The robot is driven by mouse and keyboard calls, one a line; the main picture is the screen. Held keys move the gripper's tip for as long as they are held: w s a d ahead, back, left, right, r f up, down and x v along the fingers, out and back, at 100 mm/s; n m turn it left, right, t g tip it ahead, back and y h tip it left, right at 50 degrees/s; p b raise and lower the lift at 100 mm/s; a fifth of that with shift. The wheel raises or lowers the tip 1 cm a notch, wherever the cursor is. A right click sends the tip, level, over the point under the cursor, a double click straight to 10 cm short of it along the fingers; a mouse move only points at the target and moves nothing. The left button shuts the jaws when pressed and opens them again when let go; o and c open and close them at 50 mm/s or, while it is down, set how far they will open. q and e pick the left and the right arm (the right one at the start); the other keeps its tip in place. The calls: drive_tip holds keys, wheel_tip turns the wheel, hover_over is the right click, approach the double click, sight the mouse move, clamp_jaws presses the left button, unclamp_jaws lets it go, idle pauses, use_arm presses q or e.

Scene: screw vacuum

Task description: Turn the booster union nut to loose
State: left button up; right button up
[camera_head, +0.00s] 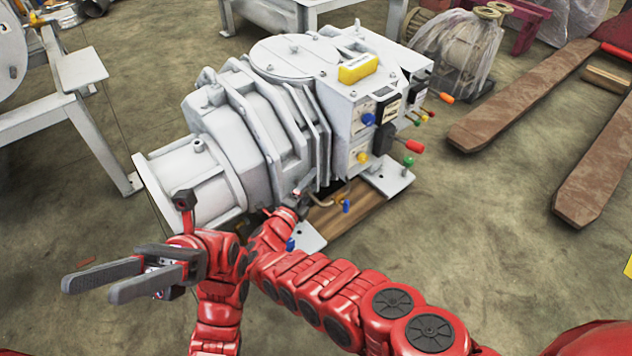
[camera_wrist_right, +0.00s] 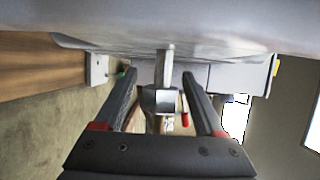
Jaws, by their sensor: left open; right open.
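The large grey vacuum pump (camera_head: 270,110) stands at the centre of the head view. In the right wrist view, a small grey metal fitting with a block-like head (camera_wrist_right: 163,101) hangs on a stem under the pump body (camera_wrist_right: 180,30). It looks like the union nut, but I cannot be sure. My right gripper (camera_wrist_right: 160,77) is open, with one finger on each side of this fitting and visible gaps between. In the head view, its fingers are hidden low beside the pump. My left gripper (camera_head: 88,289) is open and empty at the lower left, apart from the pump.
Coloured handles, including a red one (camera_head: 414,147), stick out from the pump's control side. A wooden block (camera_head: 345,206) lies under the pump. A grey metal frame (camera_head: 75,90) stands at the left. Brown forks (camera_head: 525,95) lie at the right.

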use_arm(q)
drive_tip(key=shift+s+a+r+m+t+y, duration=0.2)
drive_tip(key=shift+s+m+t+y, duration=0.1)
drive_tip(key=shift+t+y, duration=0.1)
use_arm(e)
drive_tip(key=shift+w+d, duration=0.1)
drive_tip(key=shift+w, duration=0.1)
clamp_jaws()
use_arm(q)
drive_tip(key=s+a+f+m+t+y+b, duration=0.35)
drive_tip(key=s+a+t, duration=0.4)
drive_tip(key=t, duration=0.25)
drive_tip(key=s+a+f+g+h+b, duration=0.1)
drive_tip(key=s+f+g+h+b, duration=0.1)
drive_tip(key=f+b, duration=0.4)
drive_tip(key=shift+s+a+f+m+g+b, duration=0.35)
drive_tip(key=shift+s+f+m, duration=0.15)
drive_tip(key=shift+s, duration=0.2)
use_arm(e)
drive_tip(key=n+t+h, duration=0.1)
drive_tip(key=t, duration=0.1)
drive_tip(key=r+n+t, duration=0.1)
drive_tip(key=t, duration=0.2)
drive_tip(key=shift+s+r+n+h, duration=0.15)
drive_tip(key=shift+n+h, duration=0.25)
